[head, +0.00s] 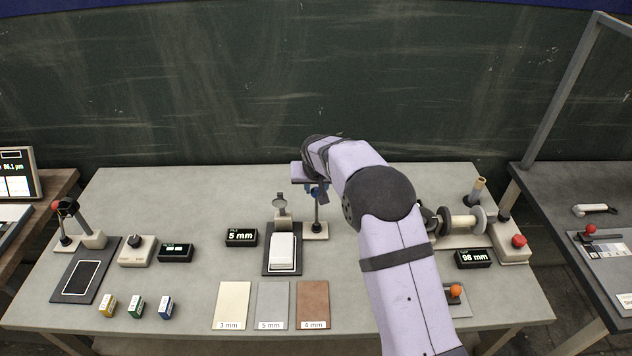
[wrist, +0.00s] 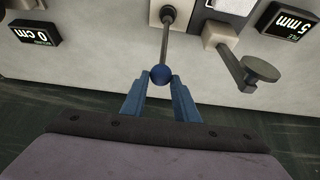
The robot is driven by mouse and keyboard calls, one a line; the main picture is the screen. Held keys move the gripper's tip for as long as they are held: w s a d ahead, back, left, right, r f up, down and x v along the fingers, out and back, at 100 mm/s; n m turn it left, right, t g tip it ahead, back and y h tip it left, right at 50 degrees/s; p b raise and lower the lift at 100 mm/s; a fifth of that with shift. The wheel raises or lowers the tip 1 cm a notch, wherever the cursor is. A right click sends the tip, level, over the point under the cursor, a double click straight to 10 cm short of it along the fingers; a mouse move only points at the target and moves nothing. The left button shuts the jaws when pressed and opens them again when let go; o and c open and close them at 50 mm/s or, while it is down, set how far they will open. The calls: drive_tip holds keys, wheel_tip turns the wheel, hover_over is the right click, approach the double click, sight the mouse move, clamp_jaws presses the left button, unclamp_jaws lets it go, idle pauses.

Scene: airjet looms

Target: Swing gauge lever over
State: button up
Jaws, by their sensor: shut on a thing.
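The gauge lever (wrist: 165,40) is a thin dark rod rising from a pale base (head: 314,232), with a blue ball knob (wrist: 160,75) at its end. In the wrist view my gripper (wrist: 160,83) has its two blue fingers closed on either side of the knob. In the head view my gripper (head: 318,190) is at the lever's top, partly hidden by my arm. The lever stands about upright there. Left of it is the gauge stand with a round disc (head: 280,201), also in the wrist view (wrist: 260,68).
A white pad stack (head: 282,248) sits on a dark tray in front of the gauge. A "5 mm" display (head: 241,237) stands to its left. Three sample plates (head: 272,303) lie at the front. A spool device (head: 460,222) stands right of my arm.

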drive_tip(key=shift+w, duration=0.75)
drive_tip(key=o, duration=0.8)
drive_tip(key=shift+f, duration=0.15)
drive_tip(key=shift+r+p, duration=2.2)
drive_tip(key=shift+r, duration=1.3)
drive_tip(key=shift+s+r, duration=0.1)
